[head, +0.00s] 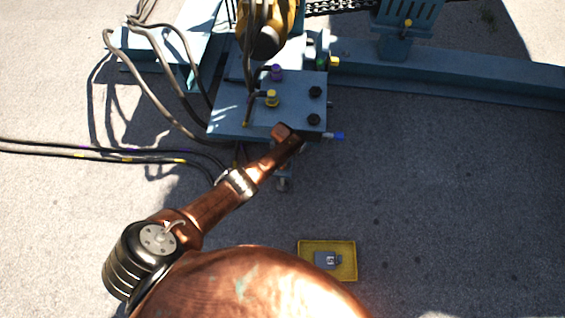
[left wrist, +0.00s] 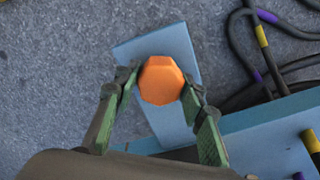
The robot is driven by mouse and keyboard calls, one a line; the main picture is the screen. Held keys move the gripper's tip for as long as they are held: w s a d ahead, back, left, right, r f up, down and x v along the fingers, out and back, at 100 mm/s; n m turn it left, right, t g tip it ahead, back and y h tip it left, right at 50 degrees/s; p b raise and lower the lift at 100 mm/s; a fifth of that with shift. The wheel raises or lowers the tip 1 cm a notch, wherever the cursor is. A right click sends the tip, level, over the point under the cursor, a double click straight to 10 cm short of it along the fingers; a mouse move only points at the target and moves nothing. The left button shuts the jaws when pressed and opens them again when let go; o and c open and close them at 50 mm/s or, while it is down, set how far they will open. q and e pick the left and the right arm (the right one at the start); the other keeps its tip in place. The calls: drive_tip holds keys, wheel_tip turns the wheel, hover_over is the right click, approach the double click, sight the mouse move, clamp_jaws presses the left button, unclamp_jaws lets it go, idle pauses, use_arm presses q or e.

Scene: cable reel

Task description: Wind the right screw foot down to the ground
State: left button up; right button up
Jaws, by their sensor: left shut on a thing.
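In the left wrist view, an orange faceted knob (left wrist: 162,80) stands over a light blue bar (left wrist: 135,50). My left gripper (left wrist: 158,88) has its two green-padded fingers on opposite sides of the knob and is shut on it. In the head view, my copper-coloured left arm reaches up to the front edge of the blue plate (head: 235,117), and I cannot make out the orange knob there. A small grey part (head: 283,184) shows low in front of the plate; whether it is the screw foot's lower end, I cannot tell. The foot's ground contact is hidden. My right gripper is not in view.
The plate carries a purple fitting (head: 276,72), a yellow fitting (head: 271,98) and a blue-tipped one (head: 338,136). Dark cables (head: 90,152) lie at left. A yellow tray (head: 302,261) holding a grey item (head: 327,260) lies on the ground. Ground at right is clear.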

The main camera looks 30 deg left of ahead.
use_arm(q)
drive_tip(key=shift+m, duration=1.2)
drive_tip(key=o, duration=1.1)
drive_tip(key=shift+o, duration=0.2)
wheel_tip(320, 180, up, 12)
